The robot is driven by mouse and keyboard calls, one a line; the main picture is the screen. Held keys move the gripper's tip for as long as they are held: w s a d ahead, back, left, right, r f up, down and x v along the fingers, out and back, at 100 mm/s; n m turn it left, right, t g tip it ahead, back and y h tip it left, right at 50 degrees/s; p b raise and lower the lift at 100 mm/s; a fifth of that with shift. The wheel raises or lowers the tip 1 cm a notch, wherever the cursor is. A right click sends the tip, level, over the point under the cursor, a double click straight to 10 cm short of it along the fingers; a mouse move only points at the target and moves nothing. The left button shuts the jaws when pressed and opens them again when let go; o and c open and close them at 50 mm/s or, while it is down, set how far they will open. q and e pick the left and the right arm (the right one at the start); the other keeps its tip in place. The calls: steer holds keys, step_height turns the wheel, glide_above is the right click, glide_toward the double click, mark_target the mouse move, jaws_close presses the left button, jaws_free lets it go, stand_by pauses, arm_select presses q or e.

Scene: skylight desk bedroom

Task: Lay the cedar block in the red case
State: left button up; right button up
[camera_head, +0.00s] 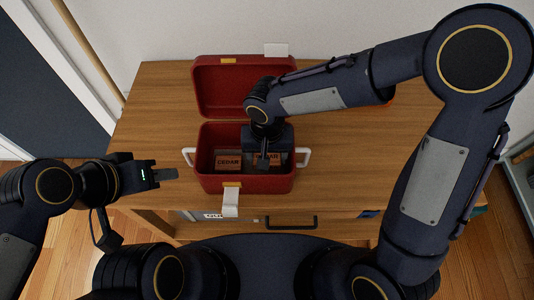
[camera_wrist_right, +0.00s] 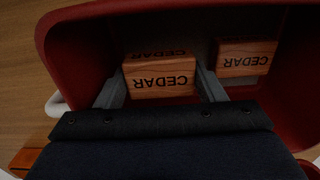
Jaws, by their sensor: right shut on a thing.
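The red case (camera_head: 207,174) stands open on the wooden desk, its lid (camera_head: 208,92) tipped back. One cedar block (camera_head: 228,160) lies inside on the left; it also shows in the right wrist view (camera_wrist_right: 245,60). My right gripper (camera_wrist_right: 160,84) reaches down into the case, shut on a second cedar block (camera_wrist_right: 160,76), which sits between its fingers. In the head view this block (camera_head: 268,158) is partly hidden by the gripper. I cannot tell whether it touches the case floor. My left gripper (camera_head: 166,174) is outside, left of the case, holding nothing visible.
White handles (camera_head: 303,157) stick out at both sides of the case. A white tag (camera_head: 230,202) hangs at its front, above a drawer with a dark handle (camera_head: 291,222). The desk (camera_head: 150,110) is clear left of the case.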

steer(key=shift+f+b, duration=0.5)
steer(key=o, duration=0.7)
steer(key=shift+r, duration=0.1)
steer(key=shift+r+p, duration=0.2)
steer(key=shift+p, duration=0.1)
steer(key=shift+r+p, duration=0.6)
steer(key=shift+r, duration=0.3)
step_height(320, 180, up, 11)
steer(key=s+d+r+t+y, duration=0.1)
steer(key=s+d+r, duration=0.1)
steer(key=d, duration=0.5)
steer(key=s+d+r+y, duration=0.1)
steer(key=s+d, duration=0.1)
steer(key=d, duration=0.4)
steer(key=s+d+t, duration=0.1)
steer(key=s+d, duration=0.1)
steer(key=s+d+f+m+t+y, duration=0.1)
steer(key=s+d+t, duration=0.1)
steer(key=s+d, duration=0.1)
steer(key=s+d+t, duration=0.1)
steer(key=s+d, duration=0.1)
steer(key=shift+s+d+f+m+t+y, duration=0.3)
steer(key=shift+s+f+m+y, duration=0.05)
steer(key=shift+s+m+y, duration=0.05)
